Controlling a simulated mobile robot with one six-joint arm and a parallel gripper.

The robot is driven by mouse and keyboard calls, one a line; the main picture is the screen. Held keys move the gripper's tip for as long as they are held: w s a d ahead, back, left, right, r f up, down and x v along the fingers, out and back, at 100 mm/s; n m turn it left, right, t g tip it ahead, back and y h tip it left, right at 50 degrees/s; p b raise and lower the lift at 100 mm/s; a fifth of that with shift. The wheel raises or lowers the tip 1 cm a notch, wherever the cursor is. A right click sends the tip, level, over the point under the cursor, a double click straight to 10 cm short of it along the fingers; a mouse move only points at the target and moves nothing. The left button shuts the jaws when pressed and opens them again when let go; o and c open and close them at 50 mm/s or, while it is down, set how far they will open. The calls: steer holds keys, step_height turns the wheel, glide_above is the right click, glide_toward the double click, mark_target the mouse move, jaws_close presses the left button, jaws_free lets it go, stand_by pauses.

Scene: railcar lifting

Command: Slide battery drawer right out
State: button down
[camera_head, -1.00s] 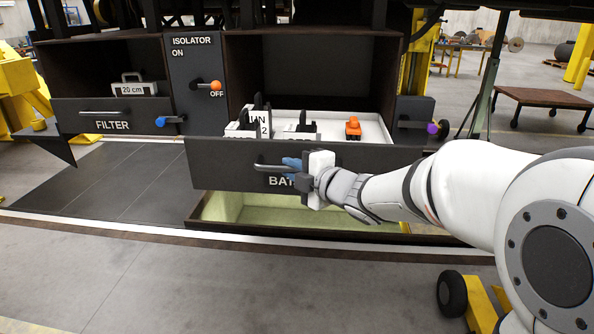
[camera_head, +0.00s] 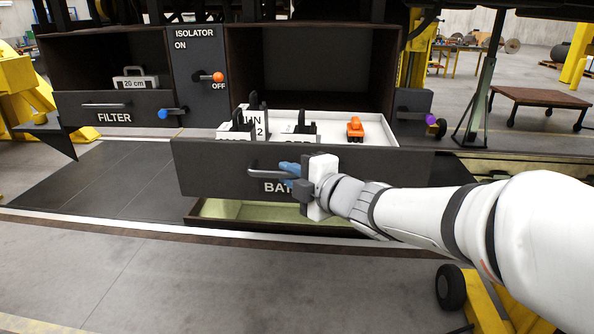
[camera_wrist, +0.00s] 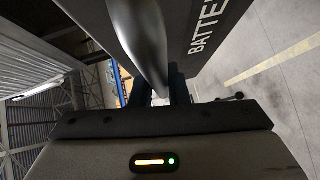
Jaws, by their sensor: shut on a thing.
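The battery drawer (camera_head: 215,172) is a wide dark drawer, partly out of its bay, with lettering starting "BAT" on its front. Its front also shows in the wrist view (camera_wrist: 190,25), reading "BATTE". My gripper (camera_head: 291,171) is shut on the drawer's bar handle (camera_head: 262,171), which shows large in the wrist view (camera_wrist: 150,45). In the drawer's white tray (camera_head: 377,133) stand black-and-white labelled units (camera_head: 303,132) and an orange connector (camera_head: 355,129). My gripper and arm hide the right part of the lettering.
Left of the bay are the isolator panel with an orange-knobbed lever (camera_head: 217,77) and the filter drawer (camera_head: 75,110). Blue (camera_head: 163,113) and purple (camera_head: 431,118) knobs flank the battery drawer. A pale open compartment (camera_head: 225,209) lies below.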

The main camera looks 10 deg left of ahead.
steer(key=shift+f, duration=0.1)
steer(key=c, duration=1.4)
jaws_free()
steer(key=v, duration=0.8)
steer(key=shift+p, duration=0.3)
steer(key=shift+a, duration=0.1)
